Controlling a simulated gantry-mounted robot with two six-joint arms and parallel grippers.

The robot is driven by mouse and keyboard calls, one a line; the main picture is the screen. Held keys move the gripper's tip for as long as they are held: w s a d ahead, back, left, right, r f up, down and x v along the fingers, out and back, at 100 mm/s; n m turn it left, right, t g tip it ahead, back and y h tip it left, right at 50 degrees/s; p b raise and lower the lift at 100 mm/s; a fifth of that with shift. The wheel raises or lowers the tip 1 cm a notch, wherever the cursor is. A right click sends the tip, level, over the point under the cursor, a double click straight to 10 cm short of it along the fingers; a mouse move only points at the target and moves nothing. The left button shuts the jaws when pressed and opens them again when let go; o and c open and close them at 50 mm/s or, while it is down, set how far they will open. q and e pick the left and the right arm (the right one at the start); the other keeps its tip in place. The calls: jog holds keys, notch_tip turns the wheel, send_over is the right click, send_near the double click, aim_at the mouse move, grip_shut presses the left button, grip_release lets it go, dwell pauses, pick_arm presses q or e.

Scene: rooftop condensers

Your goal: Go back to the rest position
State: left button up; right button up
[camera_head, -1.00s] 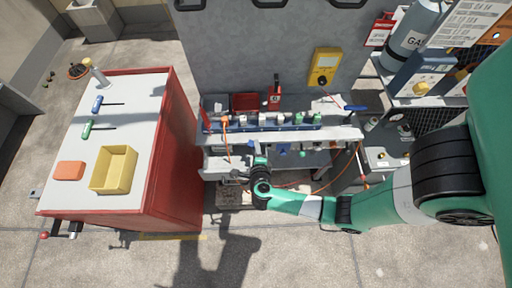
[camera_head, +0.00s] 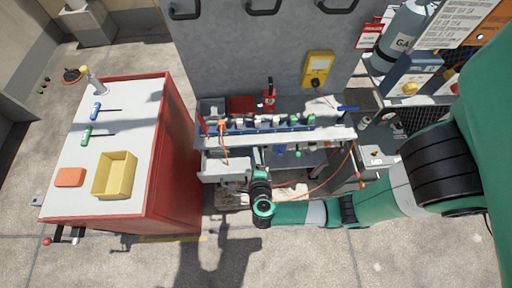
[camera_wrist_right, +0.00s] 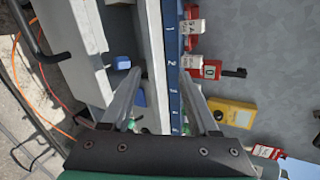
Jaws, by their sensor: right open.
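My right arm comes in from the right in the head view, with its dark and green wrist in front of the rail and shelf. My right gripper is open in the right wrist view (camera_wrist_right: 165,92), with both grey fingers apart and nothing held between them. The numbered blue rail (camera_wrist_right: 172,65) lies beyond and between the fingers, and I cannot tell the exact gap. In the head view the fingers are mostly hidden by the wrist. My left gripper is not in view.
A red cabinet (camera_head: 170,150) stands at left with a yellow bin (camera_head: 114,176), an orange block (camera_head: 70,177) and two screwdrivers on top. A yellow meter (camera_head: 317,69) hangs on the grey panel. An orange cable (camera_head: 315,188) hangs near my wrist. Open floor lies at the front.

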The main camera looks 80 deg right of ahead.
jog(key=v, duration=0.6)
jog(key=shift+p, duration=0.4)
